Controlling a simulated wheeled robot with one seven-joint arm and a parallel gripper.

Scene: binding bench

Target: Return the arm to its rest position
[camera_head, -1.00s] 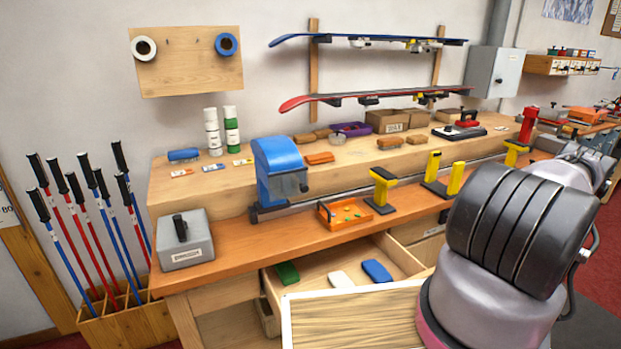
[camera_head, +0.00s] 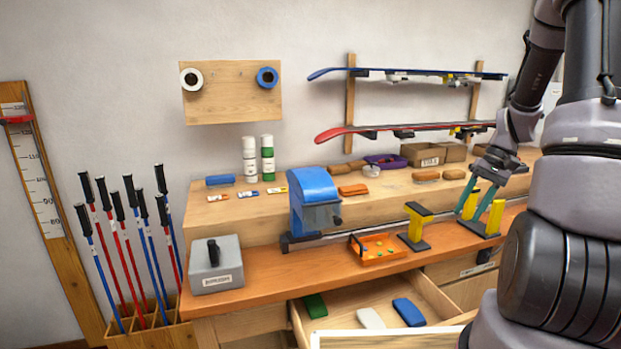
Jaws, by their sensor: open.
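My gripper (camera_head: 469,203) is in view at the right, above the bench beside the yellow supports (camera_head: 489,217). Its two greenish fingers point down and stand apart, with nothing seen between them. Whether a finger touches the yellow support behind or beside it, I cannot tell. My arm fills the right side and hides the bench's right part. The open drawer (camera_head: 440,297) below the bench holds a green block (camera_head: 315,306), a white block (camera_head: 370,318) and a blue block (camera_head: 408,312).
A blue clamp-like device (camera_head: 313,200), an orange tray (camera_head: 378,249) and a grey box (camera_head: 215,266) stand on the bench (camera_head: 270,268). Skis (camera_head: 400,131) hang on the wall rack above. Ski poles (camera_head: 130,250) stand in a wooden holder at left. The drawer juts out in front.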

